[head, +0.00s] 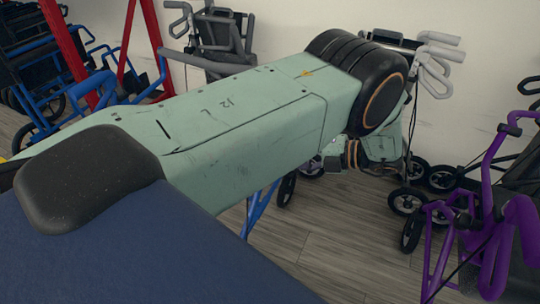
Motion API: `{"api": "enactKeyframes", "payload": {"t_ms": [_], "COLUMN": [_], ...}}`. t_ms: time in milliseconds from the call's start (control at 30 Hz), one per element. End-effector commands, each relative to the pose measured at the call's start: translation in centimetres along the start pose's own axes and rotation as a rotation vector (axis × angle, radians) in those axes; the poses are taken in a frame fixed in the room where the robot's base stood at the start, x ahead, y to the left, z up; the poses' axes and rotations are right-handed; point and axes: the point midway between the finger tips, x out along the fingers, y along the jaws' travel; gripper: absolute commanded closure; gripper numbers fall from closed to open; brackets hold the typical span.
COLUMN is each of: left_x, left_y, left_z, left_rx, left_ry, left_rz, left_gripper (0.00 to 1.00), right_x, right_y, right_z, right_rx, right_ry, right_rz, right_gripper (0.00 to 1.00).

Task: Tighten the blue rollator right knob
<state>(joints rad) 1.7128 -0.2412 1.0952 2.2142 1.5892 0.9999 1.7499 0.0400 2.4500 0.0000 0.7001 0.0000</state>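A blue tube (258,210) shows below my large pale green arm, in the middle of the head view. It appears to be part of a blue rollator frame, and my arm covers most of what is around it. No right knob can be made out. My green arm crosses the picture from the left to a thick black joint at the upper right. More of my green arm parts show below and behind that joint. Neither gripper can be seen.
A purple rollator (493,250) stands at the right. Grey-handled walkers (436,62) stand by the back wall, with black wheels (407,201) on the floor. Blue-framed equipment (38,112) and a red frame (68,45) are at the left. Wooden floor (335,245) is clear at lower centre.

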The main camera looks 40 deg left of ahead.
Motion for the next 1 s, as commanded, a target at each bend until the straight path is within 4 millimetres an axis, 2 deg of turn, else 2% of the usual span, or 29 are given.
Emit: {"api": "enactKeyframes", "payload": {"t_ms": [700,833,1000], "left_x": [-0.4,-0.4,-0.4], "left_y": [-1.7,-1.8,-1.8], "left_z": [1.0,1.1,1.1], "left_rx": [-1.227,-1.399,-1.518], "left_ry": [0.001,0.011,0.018], "left_rz": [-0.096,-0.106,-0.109], "left_gripper": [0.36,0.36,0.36], "right_x": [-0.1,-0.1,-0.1], "right_y": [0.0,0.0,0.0], "right_z": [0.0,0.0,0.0], "right_rx": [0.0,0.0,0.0], "right_ry": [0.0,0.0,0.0], "right_rz": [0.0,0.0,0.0], "right_gripper": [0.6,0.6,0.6]}}
